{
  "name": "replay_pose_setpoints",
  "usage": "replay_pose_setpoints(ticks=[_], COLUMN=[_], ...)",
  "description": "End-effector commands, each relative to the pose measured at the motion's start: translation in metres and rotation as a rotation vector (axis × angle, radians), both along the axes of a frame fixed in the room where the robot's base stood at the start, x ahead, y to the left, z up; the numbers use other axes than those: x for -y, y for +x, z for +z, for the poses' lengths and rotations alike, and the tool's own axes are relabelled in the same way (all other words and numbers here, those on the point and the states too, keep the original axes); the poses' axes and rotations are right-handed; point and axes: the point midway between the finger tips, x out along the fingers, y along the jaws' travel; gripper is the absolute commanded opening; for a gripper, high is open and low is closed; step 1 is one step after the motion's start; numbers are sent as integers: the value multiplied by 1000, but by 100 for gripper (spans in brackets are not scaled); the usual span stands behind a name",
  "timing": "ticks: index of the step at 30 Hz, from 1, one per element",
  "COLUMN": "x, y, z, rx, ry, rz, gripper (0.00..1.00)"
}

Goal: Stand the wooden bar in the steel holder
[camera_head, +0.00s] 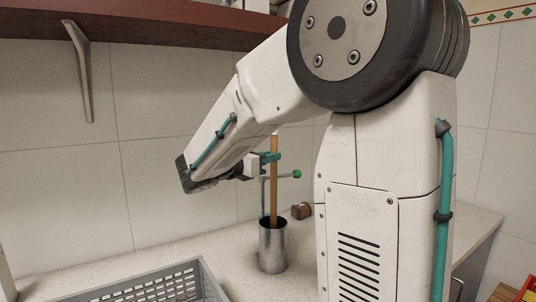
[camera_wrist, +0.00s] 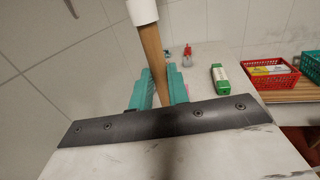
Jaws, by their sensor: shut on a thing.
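The wooden bar (camera_head: 274,195) is upright in the head view, with its lower end inside the mouth of the steel holder (camera_head: 272,248). The holder's wall hides the bar's bottom, so I cannot tell how deep it reaches. My gripper (camera_head: 268,157) is shut on the bar's upper part, well above the holder's rim. In the wrist view the bar (camera_wrist: 152,62) passes between the teal fingers (camera_wrist: 160,88), and one end shows a white cap or sleeve. The holder is not visible in the wrist view.
A grey crate (camera_head: 205,282) stands at the front left of the counter. A small brown object (camera_head: 301,211) lies behind the holder. A green-knobbed rod (camera_head: 297,174) is beside the bar. The wrist view shows a green box (camera_wrist: 219,80) and a red basket (camera_wrist: 270,85).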

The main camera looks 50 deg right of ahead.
Motion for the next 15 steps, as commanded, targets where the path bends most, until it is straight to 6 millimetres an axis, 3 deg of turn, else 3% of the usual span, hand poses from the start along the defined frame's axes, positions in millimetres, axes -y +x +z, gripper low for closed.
replay_pose_setpoints(ticks=[6,7,9,15], x=[0,0,0,0], y=[0,0,0,0], z=[0,0,0,0], rx=[0,0,0,0], ry=[0,0,0,0], rz=[0,0,0,0], gripper=[0,23,42,43])
